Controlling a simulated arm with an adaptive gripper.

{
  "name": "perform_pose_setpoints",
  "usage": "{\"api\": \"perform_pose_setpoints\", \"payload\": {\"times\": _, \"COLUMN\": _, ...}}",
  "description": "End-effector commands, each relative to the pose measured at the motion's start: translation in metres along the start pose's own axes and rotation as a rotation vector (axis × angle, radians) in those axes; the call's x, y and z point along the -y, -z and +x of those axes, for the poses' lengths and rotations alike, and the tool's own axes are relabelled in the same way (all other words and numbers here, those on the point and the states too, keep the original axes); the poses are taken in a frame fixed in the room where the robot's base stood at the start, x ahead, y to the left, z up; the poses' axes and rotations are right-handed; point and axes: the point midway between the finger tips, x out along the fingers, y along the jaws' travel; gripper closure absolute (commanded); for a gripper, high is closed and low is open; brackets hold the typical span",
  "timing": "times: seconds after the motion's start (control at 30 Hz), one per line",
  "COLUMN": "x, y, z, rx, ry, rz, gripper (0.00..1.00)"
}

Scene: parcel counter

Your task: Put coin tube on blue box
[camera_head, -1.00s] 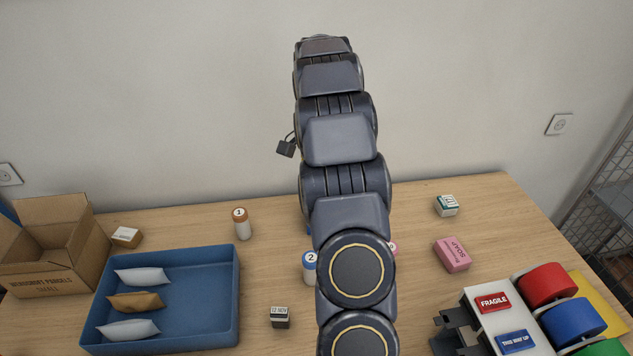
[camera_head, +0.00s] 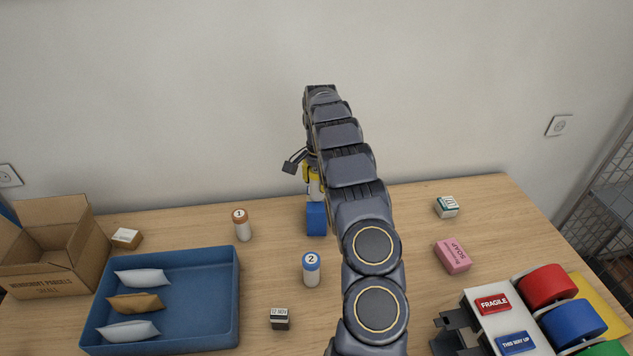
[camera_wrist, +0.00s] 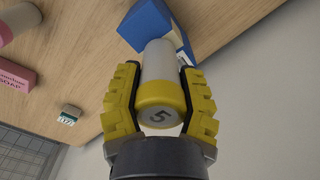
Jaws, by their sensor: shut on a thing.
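A white coin tube with a yellow cap marked 5 (camera_wrist: 160,85) is held between the yellow fingers of my gripper (camera_wrist: 160,100). In the head view, my gripper (camera_head: 312,178) is at the back of the counter, and the tube's white lower part (camera_head: 316,191) shows under it. The blue box (camera_head: 316,219) stands directly below the tube. It also shows in the wrist view (camera_wrist: 144,24), at the tube's far end. I cannot tell whether the tube touches the box. My arm covers the area right of the box.
Tubes with an orange cap (camera_head: 241,225) and a blue cap (camera_head: 311,269) stand nearby. A blue tray (camera_head: 238,300) with mailers is at left. Pink soap (camera_head: 452,256), a small teal-white box (camera_head: 446,207) and a tape dispenser (camera_head: 500,325) are at right. The wall is close behind.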

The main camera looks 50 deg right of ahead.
Motion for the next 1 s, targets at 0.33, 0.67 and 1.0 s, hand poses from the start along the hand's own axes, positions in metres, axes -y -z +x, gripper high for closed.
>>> {"api": "perform_pose_setpoints", "payload": {"times": 0.33, "x": 0.001, "y": 0.0, "z": 0.004, "rx": -0.002, "ry": 0.003, "rz": 0.0, "gripper": 0.92}}
{"api": "perform_pose_setpoints", "payload": {"times": 0.67, "x": 0.0, "y": 0.0, "z": 0.006, "rx": -0.002, "ry": 0.002, "rz": 0.001, "gripper": 0.34}}
{"api": "perform_pose_setpoints", "payload": {"times": 1.0, "x": 0.002, "y": -0.001, "z": -0.018, "rx": -0.002, "ry": 0.002, "rz": -0.002, "gripper": 0.34}}
